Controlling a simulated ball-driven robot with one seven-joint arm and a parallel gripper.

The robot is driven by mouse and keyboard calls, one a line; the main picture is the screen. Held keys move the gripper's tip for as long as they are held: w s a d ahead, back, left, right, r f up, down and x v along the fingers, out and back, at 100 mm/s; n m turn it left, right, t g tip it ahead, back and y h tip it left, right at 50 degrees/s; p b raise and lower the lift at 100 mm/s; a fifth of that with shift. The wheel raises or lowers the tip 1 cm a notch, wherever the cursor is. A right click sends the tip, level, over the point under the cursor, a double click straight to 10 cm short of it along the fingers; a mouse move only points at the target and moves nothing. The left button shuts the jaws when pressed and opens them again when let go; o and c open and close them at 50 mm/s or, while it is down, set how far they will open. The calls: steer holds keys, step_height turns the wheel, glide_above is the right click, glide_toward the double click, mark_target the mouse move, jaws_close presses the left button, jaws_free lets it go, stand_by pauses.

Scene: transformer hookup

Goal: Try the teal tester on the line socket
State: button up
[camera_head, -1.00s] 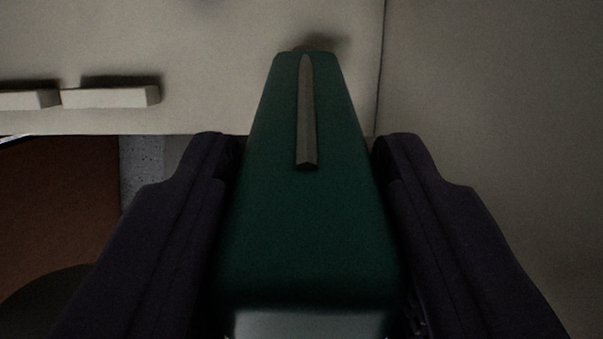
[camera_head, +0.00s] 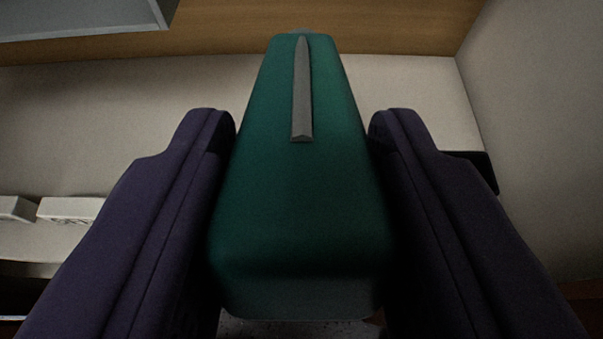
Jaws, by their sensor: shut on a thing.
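The teal tester (camera_head: 300,200) fills the middle of the view, a tapered dark teal block with a grey ridge along its top. My gripper (camera_head: 301,130) is shut on the tester, with one dark purple finger on each side of it. The tester's narrow end points away from me, toward a pale surface and a wooden band. Its far tip is mostly hidden behind its own body. I cannot make out the line socket in this view.
Two small white blocks (camera_head: 68,210) sit at the left. A black object (camera_head: 474,168) shows behind the right finger. A grey box-like thing (camera_head: 80,15) hangs at the upper left. A pale wall (camera_head: 540,140) stands close on the right; a wooden band (camera_head: 380,28) crosses the back.

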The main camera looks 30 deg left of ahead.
mark_target(284, 52)
steer(key=shift+s+a+r, duration=0.15)
steer(key=shift+s+a, duration=0.05)
steer(key=shift+s, duration=0.1)
steer(key=shift+a, duration=0.1)
steer(key=shift+w+a, duration=0.7)
steer(key=shift+w, duration=0.35)
steer(key=shift+w+a, duration=0.7)
steer(key=shift+w, duration=0.35)
steer(key=shift+w+a, duration=0.7)
steer(key=shift+w, duration=0.35)
steer(key=shift+w+a+b, duration=0.3)
steer(key=shift+w, duration=0.2)
